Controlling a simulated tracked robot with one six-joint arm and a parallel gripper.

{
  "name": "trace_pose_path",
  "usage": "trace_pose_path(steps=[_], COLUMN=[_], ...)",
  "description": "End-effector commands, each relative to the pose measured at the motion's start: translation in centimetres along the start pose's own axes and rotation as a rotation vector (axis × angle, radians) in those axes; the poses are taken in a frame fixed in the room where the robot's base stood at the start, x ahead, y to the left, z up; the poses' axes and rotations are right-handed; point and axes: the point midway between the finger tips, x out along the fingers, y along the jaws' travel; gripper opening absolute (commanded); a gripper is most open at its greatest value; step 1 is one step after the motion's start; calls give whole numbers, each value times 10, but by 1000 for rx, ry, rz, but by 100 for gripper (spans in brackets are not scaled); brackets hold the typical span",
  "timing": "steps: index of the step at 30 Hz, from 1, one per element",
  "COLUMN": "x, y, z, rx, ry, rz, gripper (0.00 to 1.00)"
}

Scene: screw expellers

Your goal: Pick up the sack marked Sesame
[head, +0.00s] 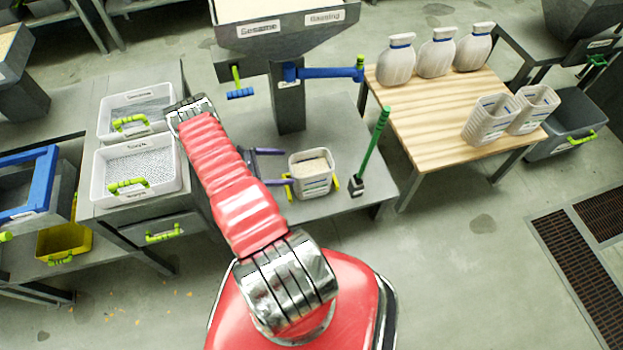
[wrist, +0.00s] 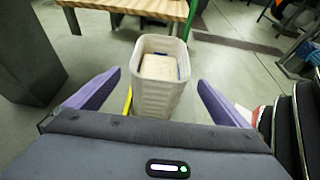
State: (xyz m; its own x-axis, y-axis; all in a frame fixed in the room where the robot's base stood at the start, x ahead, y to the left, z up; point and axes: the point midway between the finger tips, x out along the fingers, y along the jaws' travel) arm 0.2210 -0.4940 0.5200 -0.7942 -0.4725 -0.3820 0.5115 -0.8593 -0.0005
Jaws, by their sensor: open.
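A white open-topped woven sack (head: 312,178) with cream-coloured contents stands upright on the grey stand below the hopper; it also shows in the wrist view (wrist: 158,85). I cannot read any marking on it. My gripper (head: 270,168) is open, its two purple fingers pointing at this sack from the left. In the wrist view the fingers of my gripper (wrist: 158,95) are spread wide, one to each side of the sack, with gaps and nothing held. A label on the hopper (head: 280,38) above seems to read Sesame.
A wooden table (head: 430,120) holds closed white sacks (head: 396,64) and two open ones (head: 490,120). White bins (head: 136,170) stand left.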

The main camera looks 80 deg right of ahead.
Motion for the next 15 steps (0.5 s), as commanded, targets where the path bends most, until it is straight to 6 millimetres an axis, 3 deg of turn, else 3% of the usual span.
trace_pose_path(steps=[15], x=[73], y=[-1], z=[0], rx=[1], ry=[0], rz=[-3], gripper=[100])
